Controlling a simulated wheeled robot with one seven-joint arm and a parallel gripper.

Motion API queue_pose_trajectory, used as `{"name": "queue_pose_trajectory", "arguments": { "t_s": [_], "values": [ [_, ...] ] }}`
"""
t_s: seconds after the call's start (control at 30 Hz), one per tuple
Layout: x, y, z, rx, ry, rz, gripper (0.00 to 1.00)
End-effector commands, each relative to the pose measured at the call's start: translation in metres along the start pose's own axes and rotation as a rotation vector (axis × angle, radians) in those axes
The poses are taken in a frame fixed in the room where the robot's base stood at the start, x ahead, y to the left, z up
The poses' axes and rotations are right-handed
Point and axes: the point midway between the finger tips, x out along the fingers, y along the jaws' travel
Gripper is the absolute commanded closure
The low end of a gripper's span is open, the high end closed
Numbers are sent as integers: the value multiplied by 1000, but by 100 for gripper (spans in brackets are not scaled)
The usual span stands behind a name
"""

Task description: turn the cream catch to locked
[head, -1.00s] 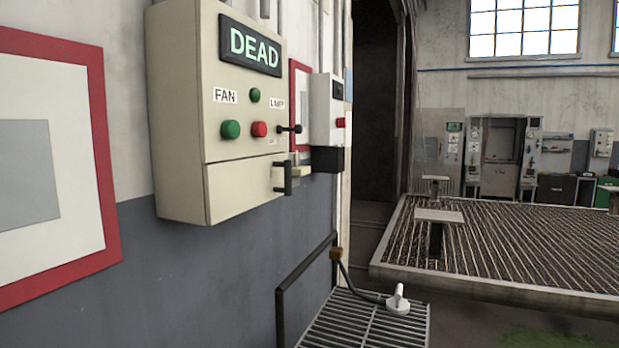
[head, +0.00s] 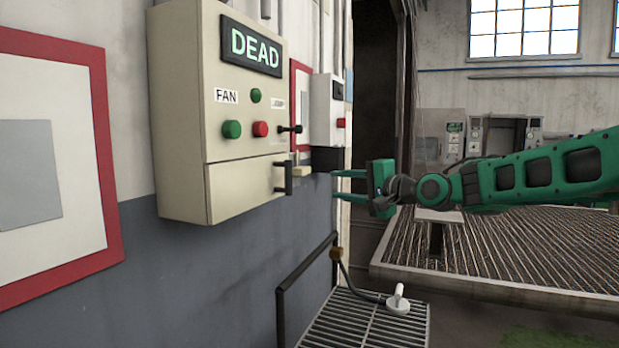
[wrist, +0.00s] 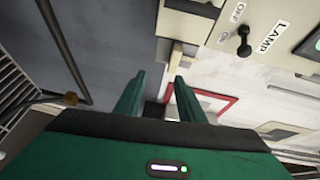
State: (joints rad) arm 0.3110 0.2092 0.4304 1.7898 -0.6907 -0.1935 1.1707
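The cream catch (head: 301,172) is a small cream block at the lower right edge of the cream control box (head: 190,120), by the black door handle (head: 285,178). In the wrist view the catch (wrist: 177,56) lies just beyond my fingertips; which way it is turned is unclear. My gripper (head: 336,184) is open and empty, to the right of the catch and slightly lower in the head view, with its fingers pointing left. In the wrist view the two green fingers (wrist: 160,77) stand apart with a gap between them.
The box carries a DEAD display (head: 251,46), green and red buttons and a black lamp switch (wrist: 244,42). A smaller white box (head: 325,105) hangs behind it. A railing (head: 300,270) and a grated platform (head: 360,320) stand below. The space around my gripper looks clear.

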Motion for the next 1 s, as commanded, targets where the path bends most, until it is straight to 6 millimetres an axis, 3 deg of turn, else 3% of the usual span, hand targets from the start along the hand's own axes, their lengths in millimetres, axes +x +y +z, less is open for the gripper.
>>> {"name": "queue_pose_trajectory", "arguments": {
  "t_s": [0.17,0.33,0.7,1.0],
  "values": [
    [13,-22,5,65,-31,-81,64],
    [32,-24,6,68,-32,-84,64],
    [95,-29,8,66,-30,-81,64],
    [116,-31,7,64,-28,-80,64]
  ]
}}
